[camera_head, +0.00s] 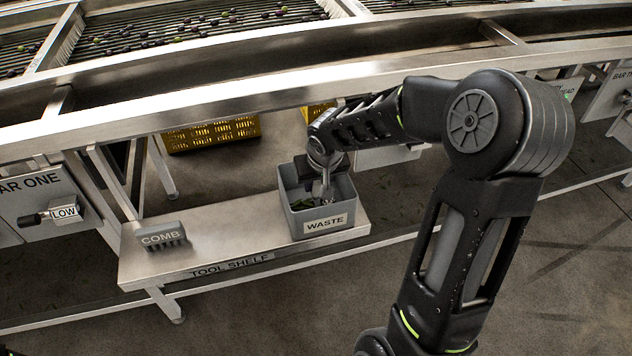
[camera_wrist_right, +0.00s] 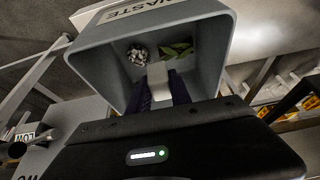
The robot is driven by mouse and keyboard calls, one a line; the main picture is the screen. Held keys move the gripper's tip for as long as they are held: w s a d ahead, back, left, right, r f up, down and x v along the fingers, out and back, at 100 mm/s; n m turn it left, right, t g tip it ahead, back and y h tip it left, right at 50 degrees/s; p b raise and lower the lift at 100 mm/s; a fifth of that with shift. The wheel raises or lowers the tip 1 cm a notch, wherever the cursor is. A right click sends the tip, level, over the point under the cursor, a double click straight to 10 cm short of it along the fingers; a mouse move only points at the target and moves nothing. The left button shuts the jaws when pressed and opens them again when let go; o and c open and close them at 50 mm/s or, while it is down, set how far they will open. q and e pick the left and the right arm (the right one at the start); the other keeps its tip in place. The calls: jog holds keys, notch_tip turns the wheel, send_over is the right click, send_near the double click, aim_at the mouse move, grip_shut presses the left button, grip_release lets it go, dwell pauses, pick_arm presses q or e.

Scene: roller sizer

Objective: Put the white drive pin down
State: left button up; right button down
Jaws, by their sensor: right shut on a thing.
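My right gripper (camera_head: 324,184) points down into the mouth of the grey WASTE bin (camera_head: 292,213), which stands on the right part of the tool shelf (camera_head: 220,238). In the right wrist view the two dark fingers (camera_wrist_right: 163,92) are shut on the white drive pin (camera_wrist_right: 158,75), which shows as a pale block between them. The bin also fills that view, with its grey side wall (camera_wrist_right: 97,57) beside the fingers. The lower end of the pin and whether it touches anything are hard to tell. My left gripper is not in view.
Green leaves (camera_wrist_right: 176,50) and a speckled pale clump (camera_wrist_right: 136,55) lie in the bin. A grey COMB block (camera_head: 161,237) sits at the shelf's left; the shelf between is bare. A metal conveyor beam (camera_head: 230,96) runs above, with yellow crates (camera_head: 212,134) behind.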

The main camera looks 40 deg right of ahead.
jog(key=c, duration=1.2)
grip_release()
jog(key=shift+o, duration=0.2)
jog(key=shift+r, duration=0.1)
jog(key=shift+r+p, duration=0.5)
jog(key=shift+p, duration=0.1)
jog(key=v, duration=1.1)
jog(key=shift+s+r+p, duration=0.15)
jog(key=shift+s+p, duration=0.1)
jog(key=shift+p, duration=0.1)
jog(key=shift+a, duration=0.1)
